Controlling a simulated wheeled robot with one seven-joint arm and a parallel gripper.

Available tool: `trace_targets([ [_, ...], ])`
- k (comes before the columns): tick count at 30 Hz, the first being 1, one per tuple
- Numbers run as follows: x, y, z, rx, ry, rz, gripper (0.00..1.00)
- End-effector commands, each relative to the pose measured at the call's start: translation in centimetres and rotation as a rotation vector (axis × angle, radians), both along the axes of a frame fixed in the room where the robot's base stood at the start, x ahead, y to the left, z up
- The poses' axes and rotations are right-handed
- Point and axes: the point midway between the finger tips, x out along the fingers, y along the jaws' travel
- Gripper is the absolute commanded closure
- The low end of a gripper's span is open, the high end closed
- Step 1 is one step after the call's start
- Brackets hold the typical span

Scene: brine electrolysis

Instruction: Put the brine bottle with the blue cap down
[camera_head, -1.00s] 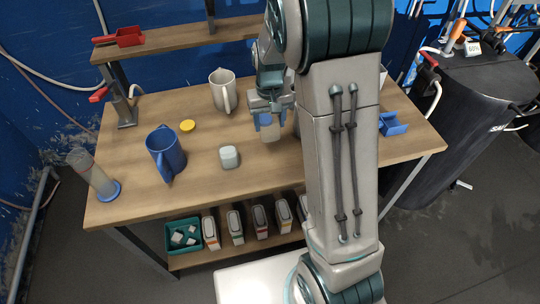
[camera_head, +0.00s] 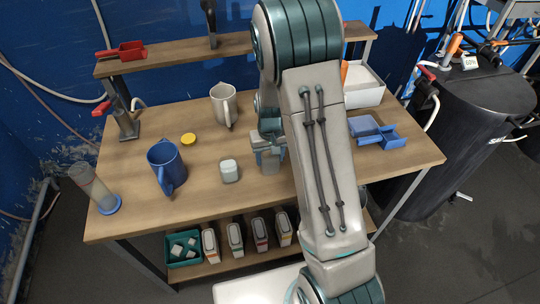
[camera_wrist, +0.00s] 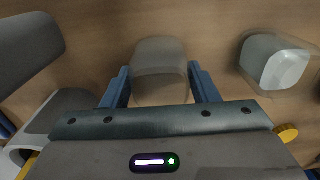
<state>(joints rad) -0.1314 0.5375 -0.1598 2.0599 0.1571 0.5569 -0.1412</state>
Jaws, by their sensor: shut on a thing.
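My gripper (camera_head: 268,150) is low over the middle of the worktable (camera_head: 215,200), partly hidden by my arm in the head view. In the wrist view its two blue fingers (camera_wrist: 160,84) are on either side of a translucent, brownish-grey bottle (camera_wrist: 160,62), shut on it. The bottle's lower part shows pale in the head view (camera_head: 269,166), close to the tabletop. I cannot tell whether its base touches the wood. Its blue cap is not clearly visible.
A small pale container (camera_head: 229,171) stands just left of the held bottle. Further left are a blue mug (camera_head: 164,165), a yellow lid (camera_head: 188,139) and a grey pitcher (camera_head: 222,105). A blue tray (camera_head: 387,137) lies to the right. Bare wood lies in front.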

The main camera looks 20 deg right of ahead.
Motion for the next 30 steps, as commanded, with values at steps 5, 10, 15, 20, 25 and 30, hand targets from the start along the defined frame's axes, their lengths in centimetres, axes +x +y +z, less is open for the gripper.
trace_targets([
  [5,0.0,0.0,-0.2,0.0,0.0,0.0,0.24],
  [10,0.0,0.0,-0.2,0.0,0.0,0.0,0.24],
  [15,0.0,0.0,0.1,0.0,0.0,0.0,0.24],
  [20,0.2,0.0,1.8,0.001,-0.005,0.0,0.24],
  [25,0.1,0.0,5.2,0.001,-0.006,0.0,0.24],
  [30,0.1,0.0,8.8,0.0,-0.006,0.0,0.24],
])
